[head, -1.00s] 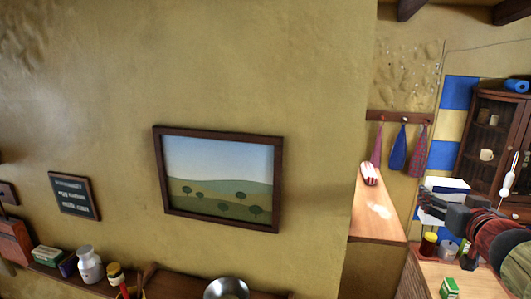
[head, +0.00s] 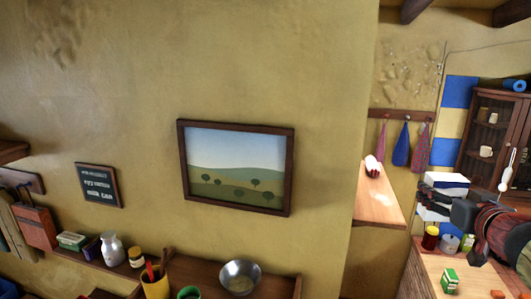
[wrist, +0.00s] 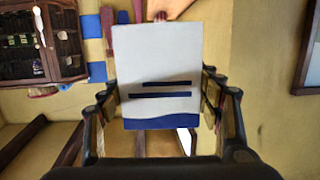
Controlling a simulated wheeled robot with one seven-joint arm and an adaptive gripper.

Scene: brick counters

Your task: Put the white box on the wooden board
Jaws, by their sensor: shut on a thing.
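The white box (wrist: 160,65), with dark blue stripes and a blue lower band, sits upright between the fingers of my gripper (wrist: 161,92) in the wrist view. The gripper is shut on its two sides. In the head view the white box (head: 446,180) shows at the right, with my dark gripper (head: 437,203) around it, held up in the air in front of the wall. The fingertips are partly hidden there. I cannot pick out the wooden board with certainty in either view.
Another wooden counter (head: 378,205) lies behind, with a red-and-white item (head: 372,166).

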